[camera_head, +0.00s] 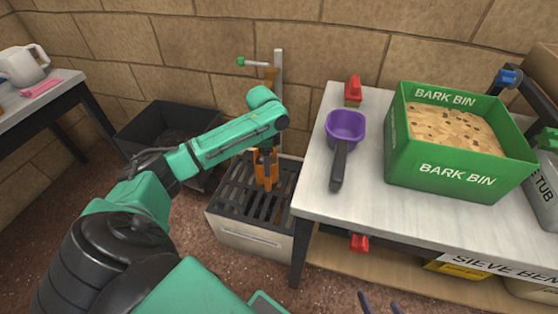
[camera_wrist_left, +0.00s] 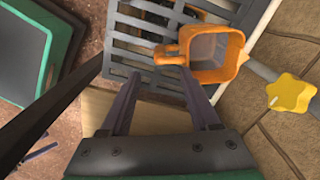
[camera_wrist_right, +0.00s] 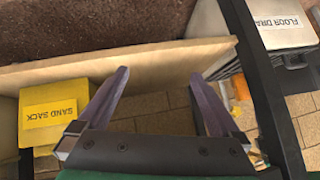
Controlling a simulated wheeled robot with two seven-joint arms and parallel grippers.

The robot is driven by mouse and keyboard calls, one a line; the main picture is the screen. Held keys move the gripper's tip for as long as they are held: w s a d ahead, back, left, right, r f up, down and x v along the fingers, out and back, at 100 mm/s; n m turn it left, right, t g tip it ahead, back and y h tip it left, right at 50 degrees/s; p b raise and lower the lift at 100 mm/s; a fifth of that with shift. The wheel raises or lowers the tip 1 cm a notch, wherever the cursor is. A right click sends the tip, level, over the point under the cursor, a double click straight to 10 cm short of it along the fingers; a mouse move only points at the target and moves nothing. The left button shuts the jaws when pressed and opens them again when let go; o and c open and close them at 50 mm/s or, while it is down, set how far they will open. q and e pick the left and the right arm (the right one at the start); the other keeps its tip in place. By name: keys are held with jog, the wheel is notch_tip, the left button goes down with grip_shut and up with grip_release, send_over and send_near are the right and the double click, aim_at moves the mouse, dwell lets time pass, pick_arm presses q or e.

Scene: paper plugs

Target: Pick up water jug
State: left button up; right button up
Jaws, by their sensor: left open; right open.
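An orange open-topped jug (camera_wrist_left: 217,58) stands on the slotted drain grate. Its handle (camera_wrist_left: 165,55) points toward the gap between the fingertips of my left gripper (camera_wrist_left: 159,74). The fingers are open, and I cannot tell whether they touch the handle. In the head view the jug (camera_head: 272,178) shows partly, behind and below my left gripper (camera_head: 264,156). My right gripper (camera_wrist_right: 158,74) is open and empty; its fingertips show at the bottom edge of the head view (camera_head: 380,300).
A tap with a yellow knob (camera_wrist_left: 290,92) is beside the jug. The bench (camera_head: 400,215) to the right holds a purple scoop (camera_head: 345,126) and green bark bin (camera_head: 463,181). A yellow sand sack box (camera_wrist_right: 53,112) is near my right gripper. A white pitcher (camera_head: 20,68) stands far left.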

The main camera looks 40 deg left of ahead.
aim_at(268, 188)
pick_arm(q)
jog(key=shift+w+f, duration=0.1)
jog(key=shift+w, duration=0.1)
jog(key=f+b, duration=0.1)
jog(key=f, duration=0.1)
jog(key=f+b, duration=0.1)
jog(key=f, duration=0.2)
jog(key=f+b, duration=0.1)
jog(key=f, duration=0.1)
jog(key=shift+s+f+b, duration=0.25)
jog(key=shift+f+b, duration=0.15)
notch_tip(268, 188, down, 6)
jog(key=b, duration=0.3)
jog(key=shift+f, duration=0.1)
pick_arm(e)
jog(key=a+f+m+t+y, duration=0.1)
jog(key=a+f+t, duration=0.2)
jog(key=f, duration=0.3)
jog(key=shift+a+t+y, duration=0.3)
jog(key=shift+t+y, duration=0.1)
jog(key=shift+t, duration=0.1)
pick_arm(q)
grip_shut()
